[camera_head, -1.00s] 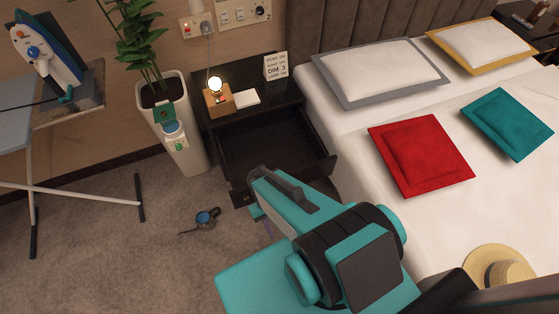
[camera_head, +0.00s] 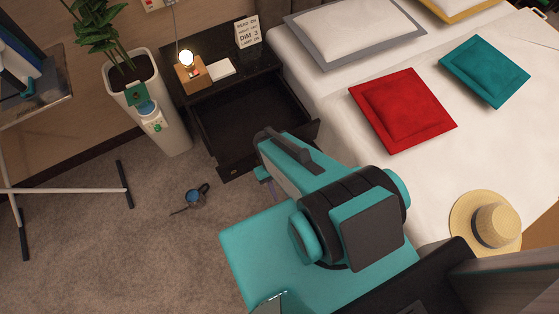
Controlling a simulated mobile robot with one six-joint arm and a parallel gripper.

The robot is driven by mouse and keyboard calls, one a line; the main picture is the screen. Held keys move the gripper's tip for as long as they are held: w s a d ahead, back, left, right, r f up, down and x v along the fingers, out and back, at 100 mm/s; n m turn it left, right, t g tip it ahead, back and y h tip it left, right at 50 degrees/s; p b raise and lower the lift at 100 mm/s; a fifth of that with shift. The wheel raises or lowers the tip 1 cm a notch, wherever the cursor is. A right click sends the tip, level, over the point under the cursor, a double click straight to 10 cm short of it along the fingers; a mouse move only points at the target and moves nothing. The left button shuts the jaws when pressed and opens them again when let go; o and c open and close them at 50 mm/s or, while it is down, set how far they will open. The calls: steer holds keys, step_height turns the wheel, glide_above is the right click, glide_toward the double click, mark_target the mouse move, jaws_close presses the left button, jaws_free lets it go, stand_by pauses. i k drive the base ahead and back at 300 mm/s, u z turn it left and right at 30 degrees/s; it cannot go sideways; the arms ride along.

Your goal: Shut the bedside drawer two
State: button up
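The black bedside table (camera_head: 215,78) stands against the wall between the white planter and the bed. An open drawer (camera_head: 250,113) is pulled out from it toward me; its inside looks empty. Which drawer number it is cannot be told. My teal and black arm reaches from the lower right toward the drawer front (camera_head: 235,171) and covers part of it. My gripper (camera_head: 263,174) shows only as a small teal piece just in front of the drawer front. Its fingers are mostly hidden behind the arm, and touching cannot be told.
A lamp (camera_head: 188,68), a pale pad and a sign (camera_head: 248,33) stand on the table top. A planter (camera_head: 150,105) is left of it, the bed (camera_head: 330,110) right. A blue watering can (camera_head: 196,197) lies on the carpet. A straw hat (camera_head: 487,224) is on the bed.

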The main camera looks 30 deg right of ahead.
mark_target(229, 120)
steer(key=z, duration=0.05)
steer(key=k, duration=1.8)
steer(key=u, duration=0.9)
steer(key=i, duration=1)
steer(key=z, duration=0.05)
